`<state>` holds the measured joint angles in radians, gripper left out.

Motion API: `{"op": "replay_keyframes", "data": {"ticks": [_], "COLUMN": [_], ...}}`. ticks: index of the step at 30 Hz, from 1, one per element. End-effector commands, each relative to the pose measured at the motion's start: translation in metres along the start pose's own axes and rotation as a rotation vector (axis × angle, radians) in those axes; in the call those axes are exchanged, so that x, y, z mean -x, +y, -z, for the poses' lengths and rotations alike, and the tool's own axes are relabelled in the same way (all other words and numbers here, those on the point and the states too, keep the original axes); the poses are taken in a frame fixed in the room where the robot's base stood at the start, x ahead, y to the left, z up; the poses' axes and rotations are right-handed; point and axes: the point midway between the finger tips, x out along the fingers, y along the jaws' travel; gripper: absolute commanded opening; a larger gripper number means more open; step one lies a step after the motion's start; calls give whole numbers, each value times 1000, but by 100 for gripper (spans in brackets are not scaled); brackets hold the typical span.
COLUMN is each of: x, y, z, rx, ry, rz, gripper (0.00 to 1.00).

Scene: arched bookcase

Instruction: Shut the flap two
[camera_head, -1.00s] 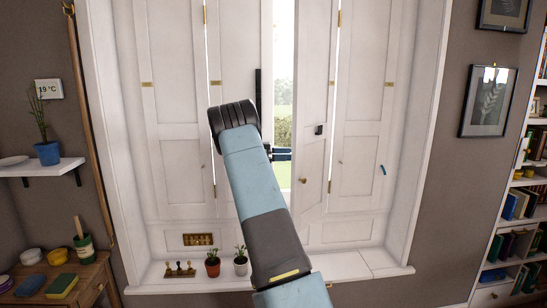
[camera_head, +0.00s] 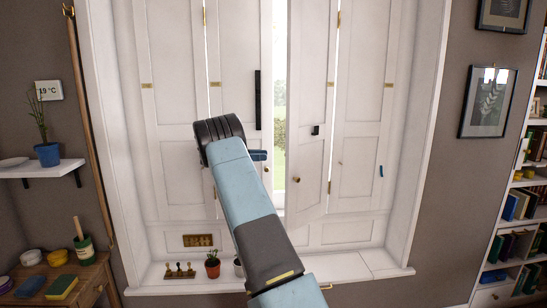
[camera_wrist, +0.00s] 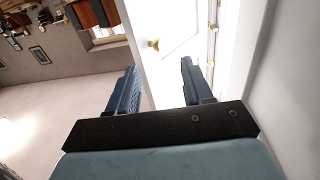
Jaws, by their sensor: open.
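The window shutter has several tall white panels; no number is readable, so I cannot tell which is flap two. The right inner flap (camera_head: 308,100) stands ajar, with a small dark catch (camera_head: 315,130) and a brass knob (camera_head: 296,179). The left inner flap (camera_head: 236,60) carries a long black bar (camera_head: 257,100) near its edge. A bright gap shows between them. My gripper (camera_head: 258,155) is in front of the left inner flap, left of the gap. In the wrist view my gripper (camera_wrist: 156,82) is open and empty, with a white panel and brass knob (camera_wrist: 153,44) beyond.
Small potted plants (camera_head: 212,264) and a brass-coloured peg rack (camera_head: 180,270) stand on the sill (camera_head: 345,268) below. A wooden table (camera_head: 60,285) with sponges is at the left and a bookshelf (camera_head: 520,200) at the right. The sill's right side is clear.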

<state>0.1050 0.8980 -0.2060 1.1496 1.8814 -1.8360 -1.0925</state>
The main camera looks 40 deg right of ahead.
Motion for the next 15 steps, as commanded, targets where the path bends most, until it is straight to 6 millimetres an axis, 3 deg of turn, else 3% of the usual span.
{"op": "replay_keyframes", "data": {"ticks": [6, 15], "x": [29, 37], "y": [0, 0], "z": [-1, -1], "rx": [1, 1], "ry": [-1, 0], "rz": [2, 0], "gripper": [50, 50]}}
